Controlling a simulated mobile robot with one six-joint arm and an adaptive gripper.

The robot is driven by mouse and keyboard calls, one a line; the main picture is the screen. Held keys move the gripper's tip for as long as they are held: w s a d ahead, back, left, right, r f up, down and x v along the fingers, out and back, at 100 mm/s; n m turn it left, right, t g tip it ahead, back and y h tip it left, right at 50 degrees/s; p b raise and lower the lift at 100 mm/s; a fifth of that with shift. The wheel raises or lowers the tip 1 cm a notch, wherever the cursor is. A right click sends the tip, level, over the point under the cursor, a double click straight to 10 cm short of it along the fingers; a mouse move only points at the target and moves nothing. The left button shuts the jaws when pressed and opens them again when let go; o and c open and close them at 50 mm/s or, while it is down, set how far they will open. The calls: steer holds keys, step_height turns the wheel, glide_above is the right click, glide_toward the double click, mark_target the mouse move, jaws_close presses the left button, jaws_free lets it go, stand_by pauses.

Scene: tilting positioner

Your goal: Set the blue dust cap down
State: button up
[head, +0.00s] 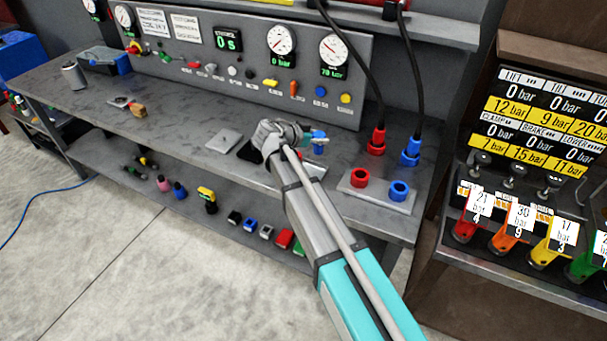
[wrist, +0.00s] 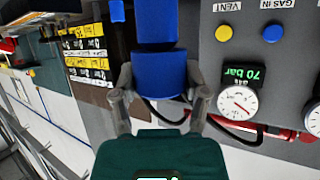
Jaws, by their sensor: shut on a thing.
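The blue dust cap (wrist: 158,75) is between the two fingers of my gripper (wrist: 158,84) in the wrist view, and the fingers are shut on it. Another blue section shows directly beyond it; I cannot tell whether this is the same piece. In the head view my gripper (head: 307,138) is over the right part of the grey bench (head: 185,118), with a blue piece (head: 319,136) showing at its end. My arm hides part of the bench below, so the gap to the bench is unclear.
A plate (head: 378,203) with a red ring (head: 360,178) and a blue ring (head: 399,190) lies right of my gripper. Red (head: 376,141) and blue (head: 410,152) hose connectors stand behind it. A flat grey plate (head: 224,141) lies left. The gauge panel (head: 200,62) rises behind.

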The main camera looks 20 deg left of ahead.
mark_target(315, 154)
steer(key=shift+s+a, duration=0.25)
steer(key=shift+a, duration=0.2)
steer(key=shift+s, duration=0.1)
steer(key=shift+s+d, duration=0.15)
steer(key=shift+s, duration=0.05)
steer(key=s+d+r+n+y+p, duration=0.1)
steer(key=s+d, duration=0.6)
steer(key=s, duration=0.3)
steer(key=shift+s+r+t+p, duration=0.4)
steer(key=shift+a, duration=0.1)
steer(key=w+a+f+b, duration=0.1)
steer(key=w, duration=0.1)
steer(key=w+a+f+b, duration=0.2)
steer(key=w, duration=0.1)
steer(key=w+a+f+b, duration=0.1)
steer(key=w, duration=0.1)
steer(key=shift+w+a+f, duration=0.15)
steer(key=shift+w+a, duration=0.25)
steer(key=w+f+b, duration=0.1)
steer(key=w+a+f+b, duration=0.1)
steer(key=f+b, duration=0.1)
steer(key=w+a+f+b, duration=0.1)
steer(key=b, duration=0.1)
steer(key=shift+w+f, duration=0.25)
steer(key=shift+f, duration=0.15)
